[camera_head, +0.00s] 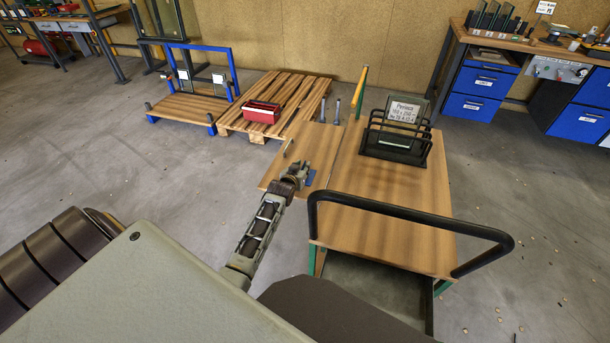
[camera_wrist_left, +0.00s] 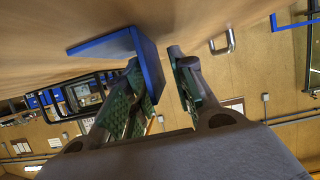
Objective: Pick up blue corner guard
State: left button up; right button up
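The blue corner guard (camera_head: 310,178) lies on the small wooden side board (camera_head: 300,150) of the cart, near its front right. It is an L-shaped blue piece, and in the left wrist view it (camera_wrist_left: 149,66) shows one flat leg on the wood and one leg standing between my fingers. My left gripper (camera_head: 302,172) is at the guard from the left. In the left wrist view my left gripper (camera_wrist_left: 164,84) is open, with the upright leg close to the left finger and a gap to the right finger. Whether the left finger touches it I cannot tell. My right gripper is not in view.
The cart top (camera_head: 400,205) carries a black rack (camera_head: 395,140) with a sign, and a black handle (camera_head: 420,213) arches over its front. Metal pegs (camera_head: 330,110) stand at the side board's back. A pallet (camera_head: 280,105) with a red box (camera_head: 262,112) lies behind.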

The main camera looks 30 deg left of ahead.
pick_arm(q)
grip_shut()
jog(key=shift+r, duration=0.85)
notch_tip(320, 180, up, 7)
jog(key=shift+f+p, duration=0.1)
jog(key=shift+p, duration=0.65)
jog(key=shift+r, duration=0.8)
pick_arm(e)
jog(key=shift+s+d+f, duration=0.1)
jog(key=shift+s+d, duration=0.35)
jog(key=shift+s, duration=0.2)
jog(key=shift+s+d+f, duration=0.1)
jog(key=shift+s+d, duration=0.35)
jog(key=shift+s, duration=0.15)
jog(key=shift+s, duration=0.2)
